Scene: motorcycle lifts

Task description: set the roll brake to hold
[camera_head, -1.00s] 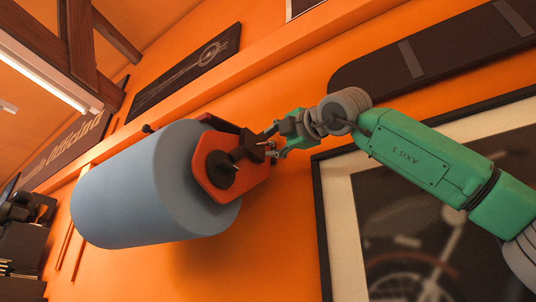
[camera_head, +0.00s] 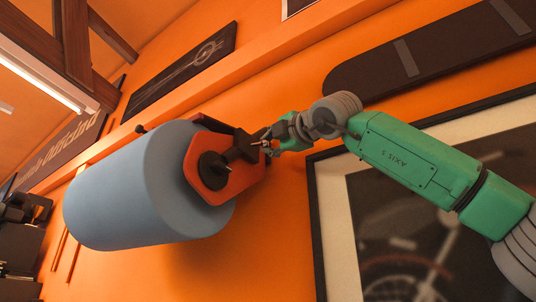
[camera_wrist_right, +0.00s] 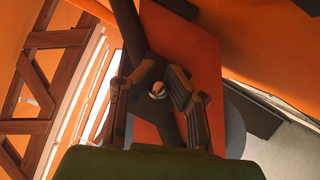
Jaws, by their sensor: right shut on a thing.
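A large blue-grey roll (camera_head: 130,195) is mounted on the orange wall, with a red-orange end bracket (camera_head: 212,190) on its right end. The roll brake, a dark lever (camera_head: 238,150) on a round hub, sits on the bracket's face and points up and right. My right gripper (camera_head: 267,143) is at the lever's outer end, shut on it. In the right wrist view, the two fingers (camera_wrist_right: 152,95) are on either side of a dark part of the brake (camera_wrist_right: 148,72) with a small light tip. The red-orange bracket (camera_wrist_right: 180,50) is behind it. My left gripper is not in view.
A framed motorcycle picture (camera_head: 332,220) hangs right of the roll, behind my right arm. A dark wall panel (camera_head: 450,45) is above it. A ledge (camera_head: 250,68) runs along the wall. Dark equipment (camera_head: 25,225) stands at the lower left.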

